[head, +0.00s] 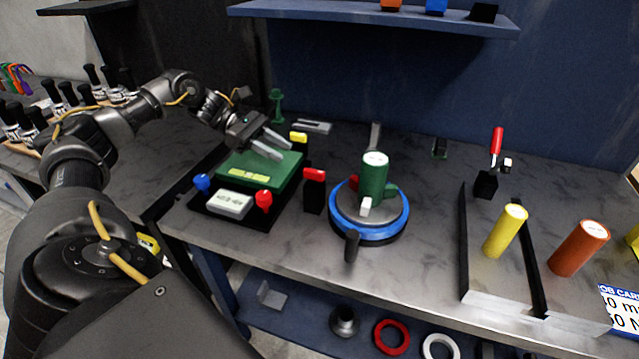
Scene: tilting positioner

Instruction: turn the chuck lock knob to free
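The positioner has a round grey plate with a blue ring (405,222), standing mid-bench. A green cylinder (374,178) with a pale top stands upright in its chuck, with a small white block (365,207) in front. A black handle (352,246) sticks out at the front of the ring. A red-topped black post (314,192) stands just left of the ring. No readable label shows which part is the chuck lock knob. My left gripper (278,146) is open and empty above the green box, left of and behind the positioner. My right gripper is out of view.
Bench between positioner and rails is clear.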

